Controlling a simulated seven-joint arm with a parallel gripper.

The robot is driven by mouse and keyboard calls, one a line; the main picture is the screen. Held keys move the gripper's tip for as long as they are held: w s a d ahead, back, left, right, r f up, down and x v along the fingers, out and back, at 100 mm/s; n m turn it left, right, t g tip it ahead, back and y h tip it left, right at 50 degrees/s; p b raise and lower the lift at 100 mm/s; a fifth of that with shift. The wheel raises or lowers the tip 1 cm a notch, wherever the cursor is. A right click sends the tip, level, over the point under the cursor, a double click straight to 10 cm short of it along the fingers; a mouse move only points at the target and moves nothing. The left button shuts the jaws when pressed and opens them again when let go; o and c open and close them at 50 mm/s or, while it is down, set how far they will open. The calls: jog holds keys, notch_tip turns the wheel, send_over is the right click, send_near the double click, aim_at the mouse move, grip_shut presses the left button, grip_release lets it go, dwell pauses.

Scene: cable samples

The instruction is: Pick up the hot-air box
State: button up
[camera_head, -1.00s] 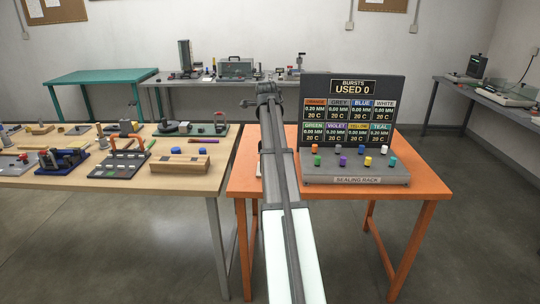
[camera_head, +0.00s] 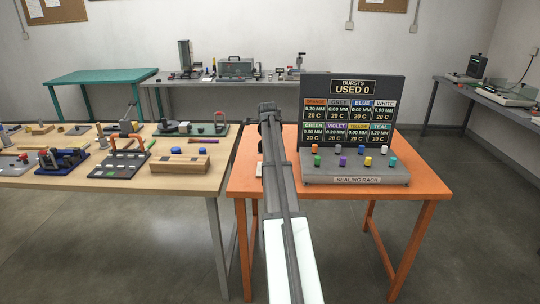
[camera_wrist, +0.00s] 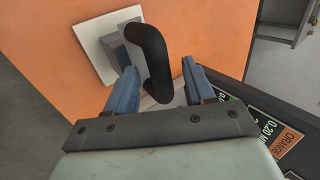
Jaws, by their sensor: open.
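The likely hot-air box shows in the wrist view as a grey body (camera_wrist: 117,52) on a white square base, with a thick black curved handle (camera_wrist: 148,50). It sits on the orange table (camera_wrist: 50,40). My gripper (camera_wrist: 159,76) is open, with one blue finger on each side of the black handle. I cannot tell whether either finger touches it. In the head view my arm hides most of the box, and only a small pale edge (camera_head: 259,170) shows left of the arm.
The sealing rack (camera_head: 355,179), with several coloured caps and a dark display board (camera_head: 352,88), stands right beside my arm on the orange table. A wooden table (camera_head: 195,186) with several fixtures is at left. The orange table's front left is clear.

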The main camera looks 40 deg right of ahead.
jog(key=shift+x, duration=1)
jog(key=shift+c, duration=0.3)
grip_shut()
